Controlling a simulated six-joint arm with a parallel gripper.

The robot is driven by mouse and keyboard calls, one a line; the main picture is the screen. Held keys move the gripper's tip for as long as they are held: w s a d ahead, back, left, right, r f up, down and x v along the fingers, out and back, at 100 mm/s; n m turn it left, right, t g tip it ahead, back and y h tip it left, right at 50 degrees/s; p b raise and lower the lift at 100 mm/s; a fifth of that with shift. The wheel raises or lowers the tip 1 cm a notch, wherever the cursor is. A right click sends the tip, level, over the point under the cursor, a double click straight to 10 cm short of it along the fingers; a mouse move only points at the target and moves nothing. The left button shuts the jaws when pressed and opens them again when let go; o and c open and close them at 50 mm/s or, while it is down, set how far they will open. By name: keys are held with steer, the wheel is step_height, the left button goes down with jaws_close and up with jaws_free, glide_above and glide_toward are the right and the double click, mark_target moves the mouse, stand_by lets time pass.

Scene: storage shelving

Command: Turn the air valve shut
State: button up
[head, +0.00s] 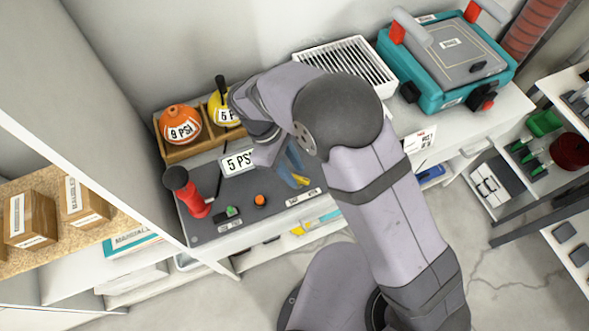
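I cannot pick out the air valve for certain; my arm covers part of the bench. A red upright piece with a black round top (195,195) stands at the left of the dark grey panel (232,231). A green button (233,211) and an orange button (260,200) sit on that panel.
An orange ball marked "9 PSI" (181,124) and a yellow ball marked "5 P" (222,108), with a black piece on top, sit in a wooden tray (177,154). A white slatted rack (352,62) and a teal machine (448,62) stand behind. A shelf with wooden blocks (35,219) is left.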

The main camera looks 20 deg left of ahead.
steer(key=shift+d+f, duration=0.25)
steer(key=shift+f, duration=0.3)
jaws_close()
